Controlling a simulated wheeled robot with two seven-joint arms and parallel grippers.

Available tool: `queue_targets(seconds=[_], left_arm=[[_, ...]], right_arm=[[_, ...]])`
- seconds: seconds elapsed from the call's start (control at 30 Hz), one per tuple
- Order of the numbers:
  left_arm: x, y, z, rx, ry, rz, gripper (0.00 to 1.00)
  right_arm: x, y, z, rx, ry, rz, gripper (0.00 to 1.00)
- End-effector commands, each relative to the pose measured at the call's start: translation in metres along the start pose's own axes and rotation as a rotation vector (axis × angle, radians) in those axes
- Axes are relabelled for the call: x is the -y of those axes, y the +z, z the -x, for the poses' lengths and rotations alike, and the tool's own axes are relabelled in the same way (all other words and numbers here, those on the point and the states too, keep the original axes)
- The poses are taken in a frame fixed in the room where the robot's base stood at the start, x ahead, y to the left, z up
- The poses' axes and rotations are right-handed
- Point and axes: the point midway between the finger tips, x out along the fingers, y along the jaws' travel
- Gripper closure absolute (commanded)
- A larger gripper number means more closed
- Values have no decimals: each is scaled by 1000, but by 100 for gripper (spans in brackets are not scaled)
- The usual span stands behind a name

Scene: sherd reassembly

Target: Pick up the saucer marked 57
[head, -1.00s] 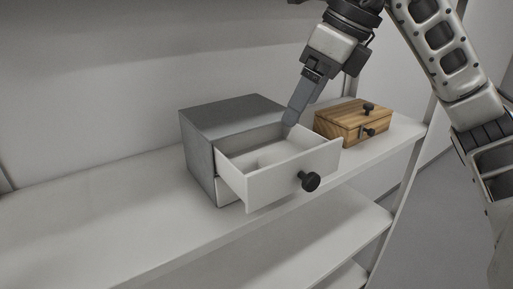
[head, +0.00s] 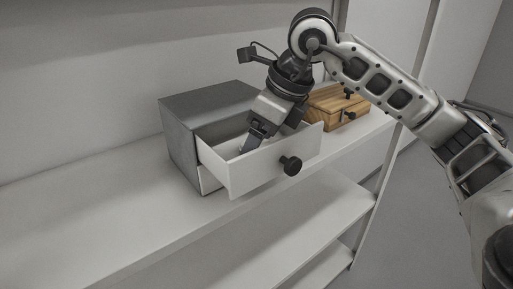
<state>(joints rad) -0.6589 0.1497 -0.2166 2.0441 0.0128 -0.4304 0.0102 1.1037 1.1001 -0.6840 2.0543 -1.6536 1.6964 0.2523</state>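No saucer and no mark 57 can be made out. The grey cabinet (head: 180,147) on the shelf has its white upper drawer (head: 245,172) pulled open, with a round black knob (head: 291,166) on the front. My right gripper (head: 247,146) comes in from the right and points down into the drawer, its fingertips below the rim. The drawer front and the gripper hide much of the drawer's inside, so I cannot tell whether the fingers are open or what they touch. My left gripper is out of view.
A wooden box (head: 334,108) with dark knobs stands right of the cabinet, partly behind my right arm. The white shelf (head: 90,215) is bare to the left. Lower shelves (head: 315,220) lie beneath, and a rack post (head: 375,205) stands at the right.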

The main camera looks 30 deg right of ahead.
Motion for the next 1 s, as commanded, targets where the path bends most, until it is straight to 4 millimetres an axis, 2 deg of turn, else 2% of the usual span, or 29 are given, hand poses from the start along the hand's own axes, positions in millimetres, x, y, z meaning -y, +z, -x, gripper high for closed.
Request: queue_targets(seconds=[0.17,0.2,0.37,0.4,0.77,0.87,1.0], left_arm=[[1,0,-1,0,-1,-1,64],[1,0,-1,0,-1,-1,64],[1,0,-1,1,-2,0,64],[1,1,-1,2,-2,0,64],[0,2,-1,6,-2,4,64],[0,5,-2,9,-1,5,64],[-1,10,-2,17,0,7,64]], right_arm=[[0,0,-1,1,0,1,19],[0,0,-1,1,0,1,22],[0,0,0,1,0,1,67],[0,0,0,1,0,1,69],[0,2,3,2,0,0,69],[0,6,11,6,-1,1,69],[-1,15,32,9,-1,4,69]])
